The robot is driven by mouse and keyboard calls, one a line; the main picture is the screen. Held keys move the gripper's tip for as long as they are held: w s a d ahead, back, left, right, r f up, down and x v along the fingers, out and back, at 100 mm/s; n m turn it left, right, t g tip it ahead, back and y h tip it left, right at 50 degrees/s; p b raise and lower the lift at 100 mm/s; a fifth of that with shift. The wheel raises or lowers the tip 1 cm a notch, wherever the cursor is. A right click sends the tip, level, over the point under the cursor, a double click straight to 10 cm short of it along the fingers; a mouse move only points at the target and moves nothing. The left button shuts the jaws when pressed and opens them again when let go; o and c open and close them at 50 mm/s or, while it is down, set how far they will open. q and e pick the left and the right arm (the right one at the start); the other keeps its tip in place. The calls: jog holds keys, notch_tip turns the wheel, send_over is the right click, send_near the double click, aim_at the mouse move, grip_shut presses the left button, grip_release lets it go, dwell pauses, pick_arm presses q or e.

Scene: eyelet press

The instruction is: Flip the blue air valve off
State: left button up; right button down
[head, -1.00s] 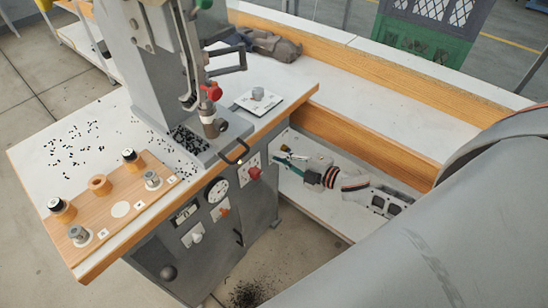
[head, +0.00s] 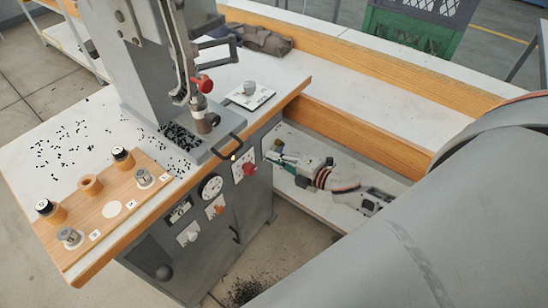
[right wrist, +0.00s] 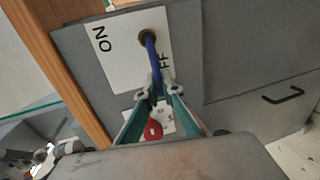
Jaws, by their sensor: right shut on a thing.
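The blue air valve lever (right wrist: 154,66) shows in the right wrist view. It hangs from a brass pivot on a white plate (right wrist: 125,60) marked ON at the left and OFF at the lower right. The lever lies across the OFF lettering and covers part of it. My right gripper (right wrist: 158,93) has its teal fingers shut on the lever's free end. In the head view my right gripper (head: 277,158) is at the right side of the grey press cabinet; the lever cannot be made out there. My left gripper is not in view.
The cabinet front (head: 215,235) carries a gauge (head: 211,187) and a red knob (head: 249,168) close to my right gripper. A red knob (right wrist: 153,130) also shows between the fingers. A white shelf (head: 330,205) lies below my arm. The wooden board (head: 105,210) holds several cups.

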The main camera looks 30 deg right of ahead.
jog(key=c, duration=2.2)
grip_release()
jog(key=v, duration=1.2)
jog(key=s+a+f+m+g+h, duration=0.1)
jog(key=s+a+f+m, duration=0.2)
jog(key=a+m, duration=0.2)
jog(key=s+a+f+m+g+h, duration=0.1)
jog(key=s+a+f+m+g, duration=0.1)
jog(key=s+a+f+m, duration=0.2)
jog(key=s+a+f+m+g+p, duration=0.1)
jog(key=s+a+f+m, duration=0.2)
jog(key=a+m, duration=0.5)
jog(key=shift+s+a+f+m+h, duration=0.15)
jog(key=shift+s+f+m+h, duration=0.1)
jog(key=shift+f+m+h, duration=0.25)
